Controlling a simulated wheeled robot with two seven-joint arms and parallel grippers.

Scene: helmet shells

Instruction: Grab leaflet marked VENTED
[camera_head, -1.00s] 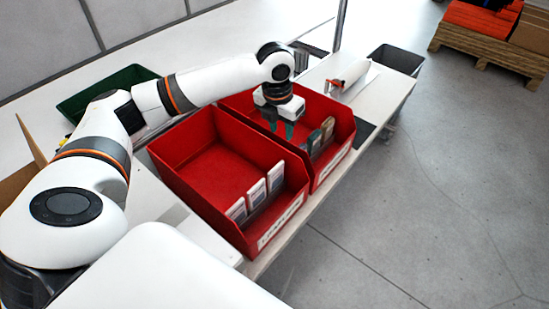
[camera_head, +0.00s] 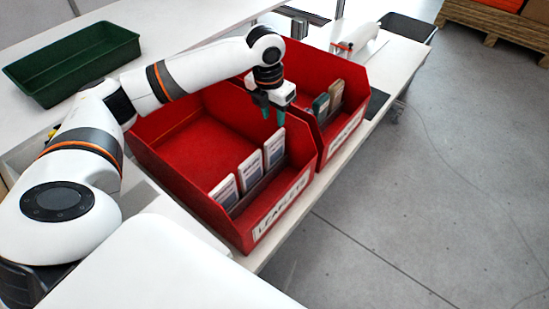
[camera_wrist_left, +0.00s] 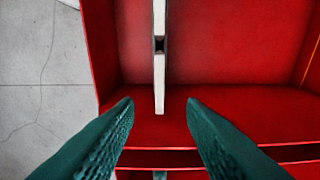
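Three white leaflets stand in a row along the front of the near red bin (camera_head: 172,160), which is labelled LEAFLETS: one at left (camera_head: 224,192), one in the middle (camera_head: 250,173), one at right (camera_head: 274,148). Their print is too small to read, so I cannot tell which is marked VENTED. My left gripper (camera_head: 273,112) is open, pointing down just above the right leaflet. In the left wrist view, a thin white leaflet edge (camera_wrist_left: 159,80) lies ahead between the open green fingertips (camera_wrist_left: 158,104), with gaps on both sides.
A second red bin (camera_head: 312,66) stands beyond, holding several small packs (camera_head: 336,92). A green tray (camera_head: 75,62) sits on the white table at left. A dark grey bin (camera_head: 408,27) is at the far end. Bin walls surround the leaflets closely.

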